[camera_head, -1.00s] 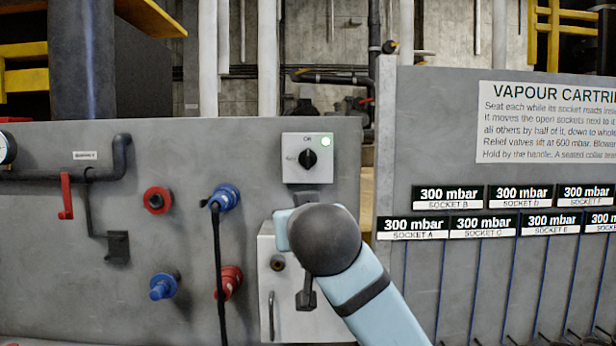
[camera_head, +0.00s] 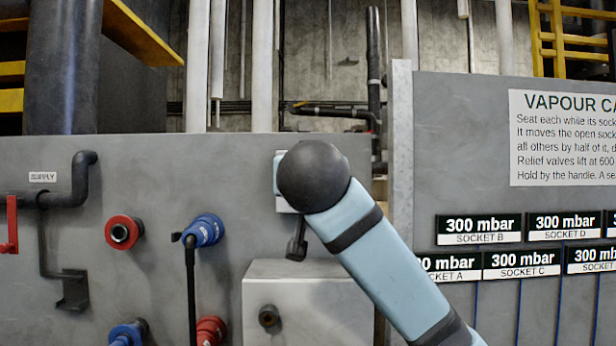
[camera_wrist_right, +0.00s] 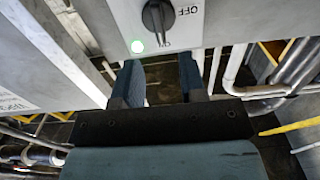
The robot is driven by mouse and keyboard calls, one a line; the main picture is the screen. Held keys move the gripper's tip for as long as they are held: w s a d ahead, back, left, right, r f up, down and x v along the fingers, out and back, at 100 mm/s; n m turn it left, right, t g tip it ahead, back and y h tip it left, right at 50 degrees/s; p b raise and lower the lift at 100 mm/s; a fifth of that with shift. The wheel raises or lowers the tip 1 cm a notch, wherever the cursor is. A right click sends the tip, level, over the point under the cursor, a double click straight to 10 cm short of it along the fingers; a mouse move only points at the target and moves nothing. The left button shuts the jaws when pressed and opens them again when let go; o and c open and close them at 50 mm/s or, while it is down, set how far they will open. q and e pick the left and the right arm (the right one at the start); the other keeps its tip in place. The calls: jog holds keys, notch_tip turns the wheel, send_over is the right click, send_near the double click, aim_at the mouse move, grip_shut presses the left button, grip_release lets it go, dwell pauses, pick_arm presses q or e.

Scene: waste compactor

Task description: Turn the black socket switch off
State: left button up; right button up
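The black socket switch (camera_wrist_right: 157,16) is a black rotary knob on a pale plate (camera_wrist_right: 118,14), at the top of the right wrist view. The knob seems to line up with the ON mark, with OFF off to one side. In the head view my right arm hides the knob; only a sliver of the plate (camera_head: 283,207) shows. My left gripper is out of view.
A grey box (camera_head: 300,300) juts out below the switch. To the left are a blue connector (camera_head: 203,231) with a black cable, a red connector (camera_head: 122,232) and a red lever (camera_head: 11,226). A grey board (camera_head: 460,130) with pressure displays stands at the right.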

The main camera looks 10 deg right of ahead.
jog(key=w+d, duration=0.1)
jog(key=w, duration=0.5)
jog(key=shift+d, duration=0.15)
jog(key=shift+c, duration=0.4)
grip_shut()
